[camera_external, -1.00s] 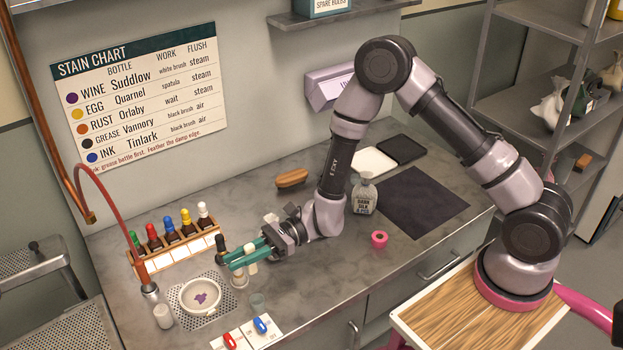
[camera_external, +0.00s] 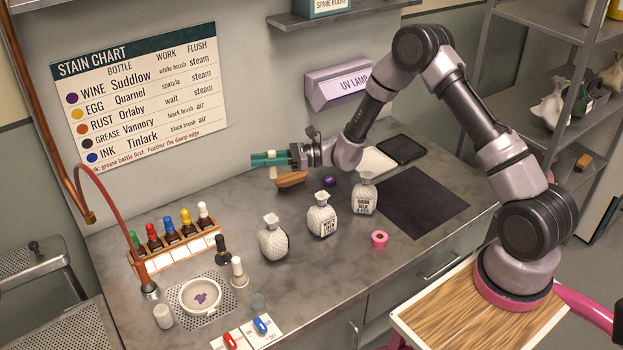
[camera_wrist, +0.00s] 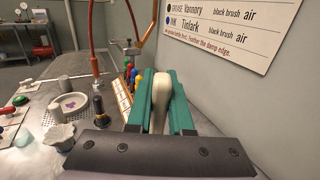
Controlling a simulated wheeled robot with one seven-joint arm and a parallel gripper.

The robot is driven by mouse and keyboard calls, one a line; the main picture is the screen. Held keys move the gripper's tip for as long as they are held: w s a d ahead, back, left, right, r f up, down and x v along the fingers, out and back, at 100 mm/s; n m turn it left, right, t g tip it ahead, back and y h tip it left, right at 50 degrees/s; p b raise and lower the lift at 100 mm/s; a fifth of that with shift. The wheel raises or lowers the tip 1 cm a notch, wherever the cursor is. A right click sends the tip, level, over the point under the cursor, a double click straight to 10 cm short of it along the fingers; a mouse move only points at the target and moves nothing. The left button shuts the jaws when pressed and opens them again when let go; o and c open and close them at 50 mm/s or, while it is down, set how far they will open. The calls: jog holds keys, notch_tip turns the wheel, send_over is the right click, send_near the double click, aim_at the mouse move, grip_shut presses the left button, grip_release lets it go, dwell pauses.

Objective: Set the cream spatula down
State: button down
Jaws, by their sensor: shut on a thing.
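My gripper (camera_external: 268,159) has teal fingers and is held above the counter near the back wall, pointing left. It is shut on the cream spatula (camera_wrist: 161,88), which shows between the teal fingers in the wrist view. In the external view only a short cream piece (camera_external: 272,172) shows, hanging below the fingers, clear of the counter (camera_external: 222,200). The rest of the spatula is hidden by the fingers.
A brown brush (camera_external: 292,179) lies just below and right of my gripper. White bags (camera_external: 273,240) stand in front. Bare counter lies between rack and brush.

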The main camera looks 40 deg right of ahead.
jog(key=w+d+m+t+h, duration=0.25)
jog(key=w+d, duration=0.35)
jog(key=d, duration=0.6)
jog(key=w+d+m+t+h, duration=0.1)
jog(key=w+d+t, duration=0.3)
jog(key=d, duration=0.8)
jog(key=shift+g, duration=0.75)
jog(key=shift+w+f, duration=0.15)
jog(key=shift+f, duration=2.35)
jog(key=shift+w+f, duration=0.2)
jog(key=shift+f, duration=2.25)
jog(key=shift+w+f, duration=0.15)
jog(key=shift+f, duration=2.35)
jog(key=c, duration=0.8)
grip_release()
jog(key=shift+f, duration=0.1)
